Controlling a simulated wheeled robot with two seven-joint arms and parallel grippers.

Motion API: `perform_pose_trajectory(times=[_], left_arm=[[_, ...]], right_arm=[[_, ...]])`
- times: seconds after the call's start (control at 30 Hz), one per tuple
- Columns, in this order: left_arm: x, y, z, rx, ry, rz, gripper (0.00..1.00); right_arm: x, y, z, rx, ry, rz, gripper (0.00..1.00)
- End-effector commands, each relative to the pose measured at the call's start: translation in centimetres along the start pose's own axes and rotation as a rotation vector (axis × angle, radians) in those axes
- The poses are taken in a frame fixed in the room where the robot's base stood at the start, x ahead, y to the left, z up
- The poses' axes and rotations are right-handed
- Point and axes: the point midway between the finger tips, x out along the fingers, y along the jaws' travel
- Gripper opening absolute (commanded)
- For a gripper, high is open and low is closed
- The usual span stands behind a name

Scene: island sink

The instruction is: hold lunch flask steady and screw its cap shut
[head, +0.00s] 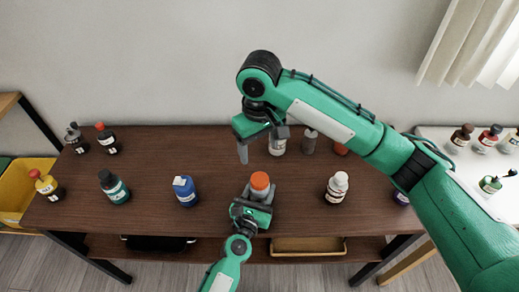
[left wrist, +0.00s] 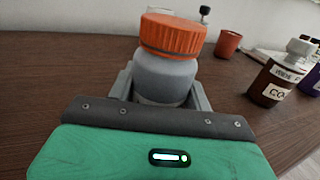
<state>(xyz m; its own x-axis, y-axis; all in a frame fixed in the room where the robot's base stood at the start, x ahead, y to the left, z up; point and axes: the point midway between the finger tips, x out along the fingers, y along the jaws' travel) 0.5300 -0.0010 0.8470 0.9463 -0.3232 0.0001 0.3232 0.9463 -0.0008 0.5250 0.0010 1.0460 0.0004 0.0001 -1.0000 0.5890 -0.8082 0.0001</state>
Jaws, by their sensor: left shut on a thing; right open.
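The lunch flask (head: 257,193) is a grey container with an orange cap (head: 260,181), standing upright near the front middle of the dark table. In the left wrist view the flask (left wrist: 165,78) sits between the jaws, with the orange cap (left wrist: 172,36) on top, looking slightly tilted. My left gripper (head: 253,203) is shut on the flask's body from the front. My right gripper (head: 261,149) is open and empty, above the table behind the flask and apart from the cap. Whether the cap's thread is engaged cannot be seen.
A blue bottle (head: 185,191) stands left of the flask and a white-capped bottle (head: 337,187) right of it. More bottles stand at the table's left and back, including a white-labelled one (head: 278,146) behind my right gripper. The wooden table (head: 150,150) has bare room around the flask.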

Motion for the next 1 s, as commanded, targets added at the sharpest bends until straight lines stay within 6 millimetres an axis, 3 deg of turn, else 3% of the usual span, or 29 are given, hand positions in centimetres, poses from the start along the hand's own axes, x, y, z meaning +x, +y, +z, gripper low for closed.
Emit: perform_pose_trajectory(times=[0.2, 0.23, 0.37, 0.73, 1.0], left_arm=[[0.0, 0.0, 0.0, 0.000, 0.000, 0.000, 0.00], [0.0, 0.0, 0.0, 0.000, 0.000, 0.000, 0.52], [0.0, 0.0, 0.0, 0.000, 0.000, 0.000, 0.76], [-0.4, 0.0, -0.1, -0.001, 0.000, 0.000, 0.76], [-4.5, 0.0, -0.3, 0.001, 0.002, 0.000, 0.76]], right_arm=[[0.0, 0.0, 0.0, 0.000, 0.000, 0.000, 0.70], [0.0, 0.0, 0.0, 0.000, 0.000, 0.000, 0.70], [0.0, 0.0, 0.0, 0.000, 0.000, 0.000, 0.70], [0.1, 0.0, 0.0, 0.000, 0.000, 0.000, 0.70], [1.1, 0.0, 0.0, 0.000, 0.000, 0.000, 0.70]])
